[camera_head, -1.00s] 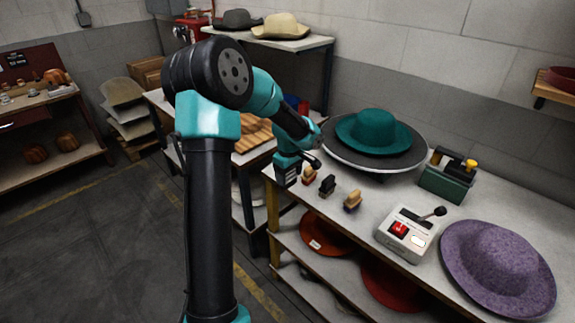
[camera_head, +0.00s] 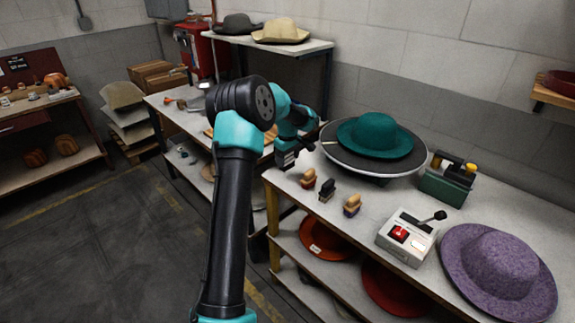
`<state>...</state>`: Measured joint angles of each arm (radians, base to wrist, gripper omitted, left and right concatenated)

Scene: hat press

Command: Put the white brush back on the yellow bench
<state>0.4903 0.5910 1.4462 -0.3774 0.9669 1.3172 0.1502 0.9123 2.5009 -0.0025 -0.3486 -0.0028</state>
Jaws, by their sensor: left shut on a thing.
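My left gripper (camera_head: 286,159) is above the left end of the yellow-legged bench (camera_head: 376,220), close to the edge. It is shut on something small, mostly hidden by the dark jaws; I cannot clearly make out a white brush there. My right gripper is not in view.
A teal hat (camera_head: 375,135) sits on a dark round plate (camera_head: 333,158) right of the gripper. A green box (camera_head: 445,186), a control box with a lever (camera_head: 407,237) and a purple hat (camera_head: 498,272) are farther right. Another table (camera_head: 170,108) stands behind my arm.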

